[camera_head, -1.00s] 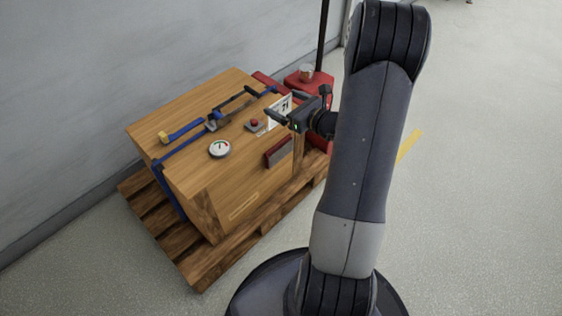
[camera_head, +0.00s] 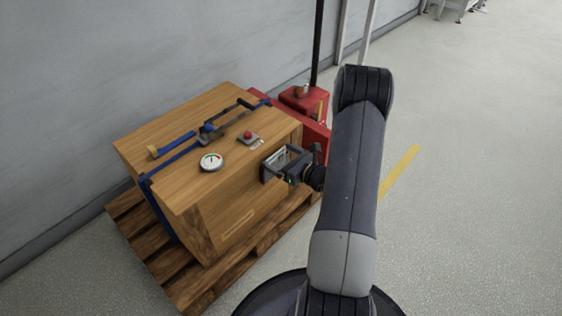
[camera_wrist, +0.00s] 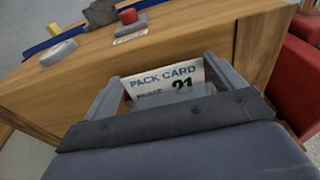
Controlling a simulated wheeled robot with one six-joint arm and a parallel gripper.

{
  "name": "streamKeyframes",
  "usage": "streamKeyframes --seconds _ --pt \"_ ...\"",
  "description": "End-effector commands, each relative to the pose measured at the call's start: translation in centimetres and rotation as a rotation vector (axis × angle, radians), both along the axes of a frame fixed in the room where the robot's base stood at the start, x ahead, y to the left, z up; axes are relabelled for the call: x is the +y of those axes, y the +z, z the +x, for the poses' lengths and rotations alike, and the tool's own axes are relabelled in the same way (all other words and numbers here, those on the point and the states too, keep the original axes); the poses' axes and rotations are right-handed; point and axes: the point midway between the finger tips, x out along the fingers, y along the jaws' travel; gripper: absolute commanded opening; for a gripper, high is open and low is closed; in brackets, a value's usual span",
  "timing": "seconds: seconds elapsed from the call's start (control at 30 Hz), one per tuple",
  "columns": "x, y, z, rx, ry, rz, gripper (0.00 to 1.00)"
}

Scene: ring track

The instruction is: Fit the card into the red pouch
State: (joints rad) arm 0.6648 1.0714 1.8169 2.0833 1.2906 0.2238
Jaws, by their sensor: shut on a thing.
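The red pouch is on that side face and is mostly hidden behind my gripper and the card. The lower part of the card looks greyish in the wrist view. I cannot tell how far the card is inside the pouch.
The wooden crate (camera_head: 235,205) stands on a pallet (camera_head: 190,283). Floor to the right is clear.

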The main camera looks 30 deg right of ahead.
Motion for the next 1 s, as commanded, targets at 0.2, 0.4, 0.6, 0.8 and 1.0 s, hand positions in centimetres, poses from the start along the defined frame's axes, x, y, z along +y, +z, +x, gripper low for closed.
streamKeyframes --seconds 0.2,0.4,0.6,0.8,1.0 --pt "0.0 -0.6 0.0 -0.002 0.000 -0.002 0.69" --pt "0.0 -1.1 0.0 -0.001 0.000 -0.001 0.69" --pt "0.0 -0.9 0.0 0.000 0.000 -0.001 1.00" --pt "0.0 -0.8 0.0 -0.001 0.000 -0.001 1.00" --pt "-0.7 -0.2 -1.4 0.001 -0.004 -0.001 1.00"
